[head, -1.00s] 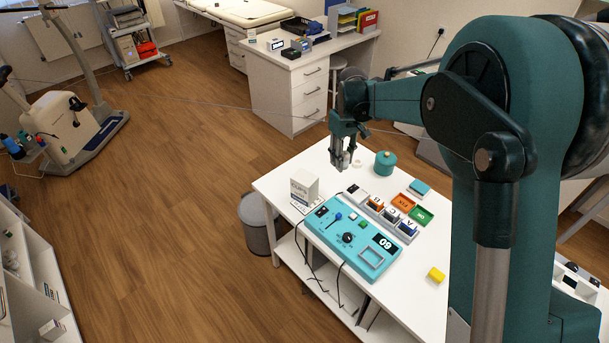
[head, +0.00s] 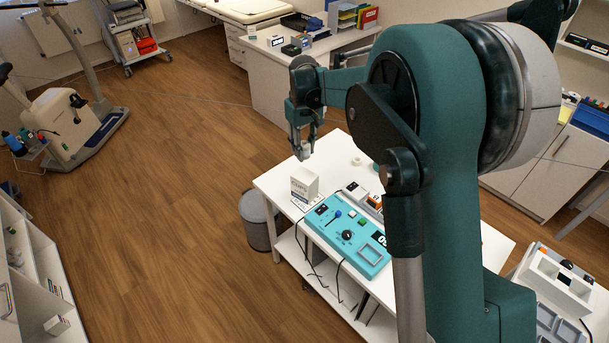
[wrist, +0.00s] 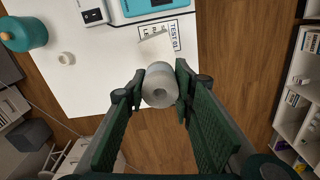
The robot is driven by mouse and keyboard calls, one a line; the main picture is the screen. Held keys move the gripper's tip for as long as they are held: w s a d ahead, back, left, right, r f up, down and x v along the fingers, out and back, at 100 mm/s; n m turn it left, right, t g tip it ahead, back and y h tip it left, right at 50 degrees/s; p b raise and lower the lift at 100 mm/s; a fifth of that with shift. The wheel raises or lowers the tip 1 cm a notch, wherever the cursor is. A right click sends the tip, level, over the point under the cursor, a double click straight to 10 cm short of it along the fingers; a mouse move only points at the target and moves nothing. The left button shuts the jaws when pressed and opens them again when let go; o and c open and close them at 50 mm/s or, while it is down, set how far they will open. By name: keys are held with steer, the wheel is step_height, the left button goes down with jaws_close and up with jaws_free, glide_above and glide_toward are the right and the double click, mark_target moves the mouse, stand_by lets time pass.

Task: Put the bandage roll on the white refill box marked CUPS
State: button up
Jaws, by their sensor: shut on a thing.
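In the head view my gripper (head: 304,148) holds the roll in the air, above and slightly behind the white refill box. The white refill box (head: 304,185) stands upright at the table's left corner, with dark print on its side too small to read surely. In the wrist view the box (wrist: 155,45) is pale and partly hidden behind the roll. The roll appears apart from the box.
A teal control panel (head: 345,235) with knobs stands right of the box. A small white ring (wrist: 66,58) and a teal lidded pot (wrist: 24,33) stand on the white table. A printed label (wrist: 174,38) lies beside the box. A grey bin (head: 256,220) is on the floor.

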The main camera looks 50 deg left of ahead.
glide_above(304, 175)
steer(key=shift+w+f, duration=0.1)
steer(key=shift+f, duration=3)
steer(key=shift+f, duration=0.1)
steer(key=shift+f, duration=1.8)
steer(key=shift+f, duration=0.1)
steer(key=o, duration=0.8)
step_height(304, 175, up, 12)
steer(key=shift+r, duration=0.15)
